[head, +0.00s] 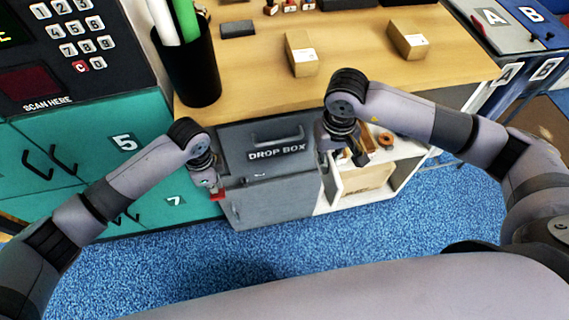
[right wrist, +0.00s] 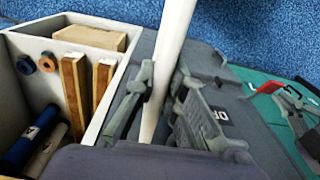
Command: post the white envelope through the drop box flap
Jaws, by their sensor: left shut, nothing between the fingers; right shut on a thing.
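The grey drop box (head: 268,158) is set in the counter front, with a bar handle (head: 278,139) above its lettering. Its flap looks closed, though I cannot tell for sure. My right gripper (head: 342,152) is at the box's right edge. In the right wrist view its fingers (right wrist: 158,112) are shut on the white envelope (right wrist: 174,45), seen nearly edge-on as a long white strip. The envelope is not clear in the head view. My left gripper (head: 212,188) is shut and empty at the box's left edge, beside a small red piece (head: 218,195).
Teal lockers (head: 122,142) stand left of the box. White shelving (head: 402,158) with rolls and wooden pieces (right wrist: 75,85) is to the right. The wooden counter (head: 262,88) holds small cartons (head: 302,55) and a black cup (head: 190,75). Blue carpet lies in front.

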